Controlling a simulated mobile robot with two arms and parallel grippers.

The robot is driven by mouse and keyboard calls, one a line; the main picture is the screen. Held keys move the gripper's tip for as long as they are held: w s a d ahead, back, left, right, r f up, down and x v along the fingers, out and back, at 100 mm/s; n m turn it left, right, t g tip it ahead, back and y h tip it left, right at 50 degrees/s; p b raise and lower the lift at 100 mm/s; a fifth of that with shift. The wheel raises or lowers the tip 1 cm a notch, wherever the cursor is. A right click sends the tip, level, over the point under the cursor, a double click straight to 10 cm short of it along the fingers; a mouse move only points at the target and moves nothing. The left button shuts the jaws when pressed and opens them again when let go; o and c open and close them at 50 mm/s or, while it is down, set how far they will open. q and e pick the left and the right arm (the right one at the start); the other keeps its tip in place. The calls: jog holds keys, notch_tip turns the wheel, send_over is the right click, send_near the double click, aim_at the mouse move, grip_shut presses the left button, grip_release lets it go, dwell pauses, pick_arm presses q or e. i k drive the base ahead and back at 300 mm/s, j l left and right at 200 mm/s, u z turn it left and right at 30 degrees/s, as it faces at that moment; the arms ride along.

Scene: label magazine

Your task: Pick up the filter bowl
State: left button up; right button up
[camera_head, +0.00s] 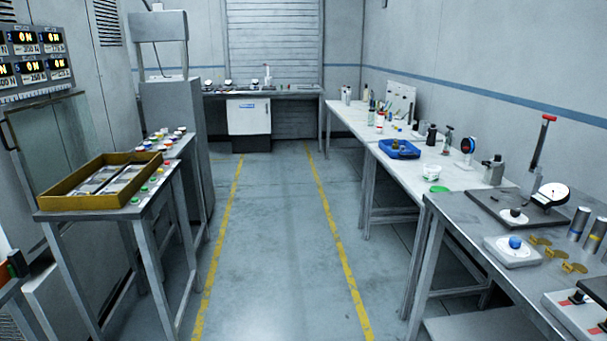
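I cannot pick out the filter bowl with certainty at this size. A small white tub (431,172) stands on the long right bench, with a green disc (439,189) lying in front of it. Farther back on that bench, a blue tray (399,149) holds small dark items too small to name. Neither of my grippers is in view.
The right bench (464,177) carries several bottles and gauges. A nearer bench has a dial-gauge stand (550,193) and metal cylinders. At left, a table holds a yellow-rimmed tray (75,200). The floor aisle (270,250) between yellow lines is clear.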

aim_at(371, 115)
jog(key=i, duration=2.2)
jog(key=i+z, duration=0.2)
jog(key=i, duration=0.55)
jog(key=i+z, duration=0.2)
jog(key=i, duration=0.5)
jog(key=i+j+z, duration=0.2)
jog(key=i, duration=0.55)
jog(key=i+z, duration=0.25)
jog(key=i, duration=0.2)
jog(key=i+z, duration=0.2)
jog(key=i, duration=0.3)
jog(key=i+j+z, duration=0.25)
jog(key=i, duration=0.2)
jog(key=i+j+z, duration=0.2)
jog(key=i, duration=0.25)
